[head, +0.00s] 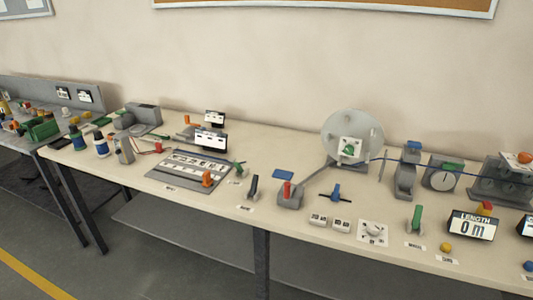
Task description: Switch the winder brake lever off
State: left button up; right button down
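Several levers stand along the light bench top, and I cannot read their small labels well enough to tell which is the winder brake lever. A red-handled lever (287,190) stands on a grey block in front of a large grey reel disc (368,128). A dark upright lever (253,188) is to its left, with a white label in front. A green lever (415,218) stands upright further right, also labelled. A blue-handled part (336,193) is between them. Neither of my grippers is in view.
A display reading LENGTH 0 m (471,226) stands at the right. A panel with an orange knob (207,178) lies left of centre. A blue line runs right from the reel past a dial gauge (443,176).

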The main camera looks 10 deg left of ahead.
aim_at(255, 178)
jog(key=i+j, duration=0.15)
jog(key=j, duration=0.15)
jog(key=i+j, duration=0.15)
jog(key=j, duration=0.2)
jog(key=i+j, duration=0.3)
jog(key=i, duration=0.15)
jog(key=i+j+u, duration=0.15)
jog(key=i, duration=0.3)
jog(key=j, duration=0.1)
